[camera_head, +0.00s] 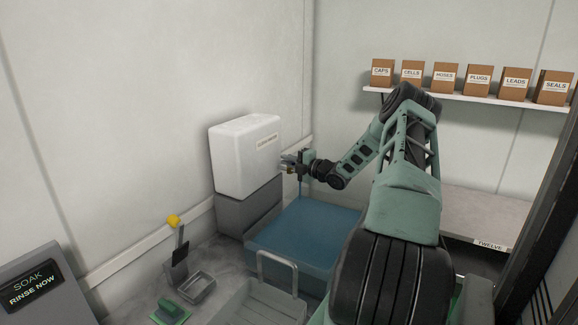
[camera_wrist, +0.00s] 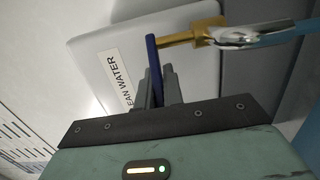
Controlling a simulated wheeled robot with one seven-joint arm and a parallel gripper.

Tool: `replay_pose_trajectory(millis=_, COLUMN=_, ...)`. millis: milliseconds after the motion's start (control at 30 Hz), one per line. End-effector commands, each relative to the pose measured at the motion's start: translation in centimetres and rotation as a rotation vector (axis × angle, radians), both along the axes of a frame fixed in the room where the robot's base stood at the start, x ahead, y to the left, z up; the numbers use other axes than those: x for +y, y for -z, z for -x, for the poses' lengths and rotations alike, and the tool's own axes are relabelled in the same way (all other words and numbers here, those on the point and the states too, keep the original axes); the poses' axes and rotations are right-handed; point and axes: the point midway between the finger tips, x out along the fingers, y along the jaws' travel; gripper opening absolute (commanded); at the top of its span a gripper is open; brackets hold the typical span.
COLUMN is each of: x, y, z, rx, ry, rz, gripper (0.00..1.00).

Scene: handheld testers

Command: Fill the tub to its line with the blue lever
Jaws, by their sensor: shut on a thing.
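My gripper (camera_wrist: 157,90) is shut on the lever's lower part. In the head view my gripper (camera_head: 287,165) is beside the white tank (camera_head: 245,155). A chrome spout (camera_wrist: 240,38) has a light blue stream (camera_wrist: 285,32) at its mouth. A thin stream shows above the tub in the head view. The tub (camera_head: 275,262) holds blue water (camera_head: 305,228) up near its rim. I cannot make out its fill line.
A grey tray (camera_head: 262,300) with a raised handle stands in front of the tub. A small metal dish (camera_head: 197,287), a green brush (camera_head: 170,311) and a yellow-knobbed stick (camera_head: 178,245) are left. A display (camera_head: 30,285) reads "SOAK RINSE NOW". Boxes (camera_head: 445,78) line a high shelf.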

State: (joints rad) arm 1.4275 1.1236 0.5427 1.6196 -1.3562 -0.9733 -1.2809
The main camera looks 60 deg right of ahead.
Motion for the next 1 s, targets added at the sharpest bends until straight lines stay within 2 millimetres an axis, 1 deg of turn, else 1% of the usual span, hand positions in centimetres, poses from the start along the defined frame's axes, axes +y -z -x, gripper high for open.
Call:
replay_pose_trajectory(millis=33, x=0.2, y=0.5, z=-0.2, rx=0.0, ry=0.02, rz=0.003, gripper=0.0)
replay_pose_trajectory(millis=333, x=0.6, y=1.1, z=-1.0, rx=-0.002, ry=0.197, rz=0.007, gripper=0.0)
replay_pose_trajectory(millis=700, x=0.7, y=0.8, z=-1.9, rx=-0.004, ry=0.425, rz=0.005, gripper=0.0)
replay_pose_trajectory(millis=1000, x=0.6, y=0.5, z=-2.5, rx=-0.004, ry=0.579, rz=0.001, gripper=0.0)
